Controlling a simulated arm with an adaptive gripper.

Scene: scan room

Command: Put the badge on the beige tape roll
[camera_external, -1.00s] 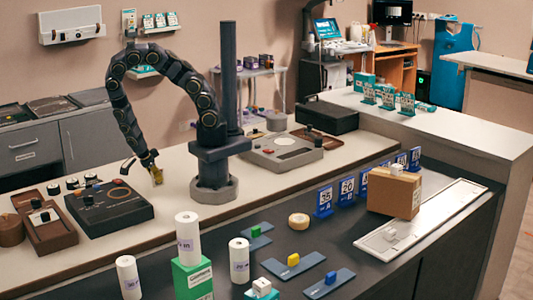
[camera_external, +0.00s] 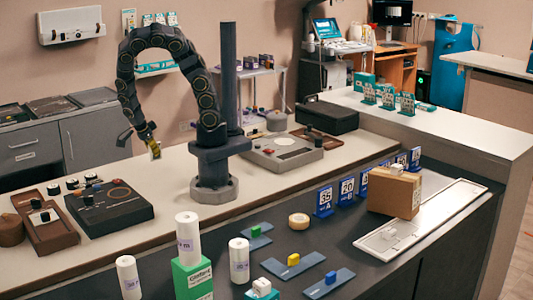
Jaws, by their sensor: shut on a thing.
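My gripper (camera_external: 149,138) is at the end of my arched arm, in the air above the light counter, left of my base. It is shut on a small yellowish flat piece with a pale face, which looks like the badge (camera_external: 154,150). The badge hangs tilted below the fingers, clear of the counter. The beige tape roll (camera_external: 299,221) lies flat on the dark counter, right of and nearer the camera than my gripper. Its top looks bare. The fingers are small here and their exact grip is hard to see.
Blue number signs (camera_external: 324,201) and a cardboard box (camera_external: 394,192) stand right of the tape roll. White rolls (camera_external: 188,238), a green box (camera_external: 192,279) and blue plates with coloured blocks (camera_external: 293,262) are in front. A black device (camera_external: 110,202) sits left on the light counter.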

